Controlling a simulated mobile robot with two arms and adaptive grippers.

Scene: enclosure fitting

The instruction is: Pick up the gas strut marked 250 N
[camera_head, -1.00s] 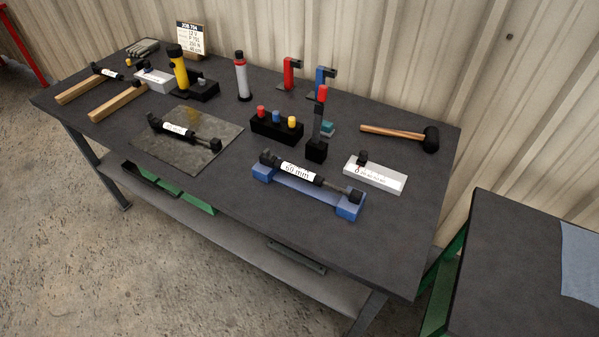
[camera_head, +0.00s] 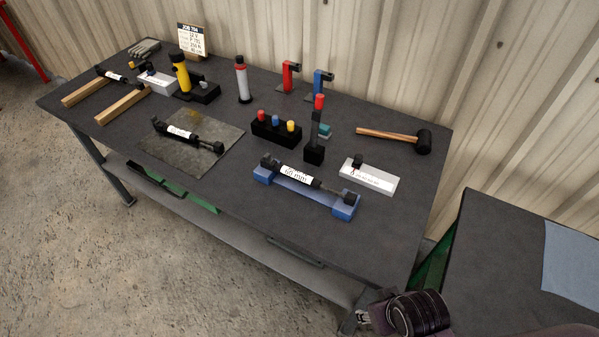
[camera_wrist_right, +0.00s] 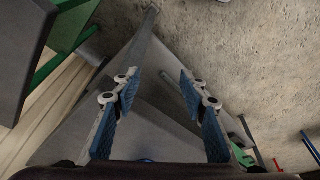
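Three dark gas struts with white labels are on the bench in the head view. One strut (camera_head: 300,178) lies across a blue cradle (camera_head: 346,210), and its label reads 60 mm. Another strut (camera_head: 186,134) lies on a grey metal mat (camera_head: 165,157). A third strut (camera_head: 117,78) lies at the far left, on wooden blocks (camera_head: 122,105). I cannot read 250 N on any strut. My right gripper shows in the wrist view (camera_wrist_right: 160,92), open and empty, apart from all struts. In the head view my right arm is at the bottom edge. My left gripper is out of sight.
A job card (camera_head: 192,40) stands at the back left. A white box (camera_head: 370,176) lies right of the cradle. The bench's front right is clear.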

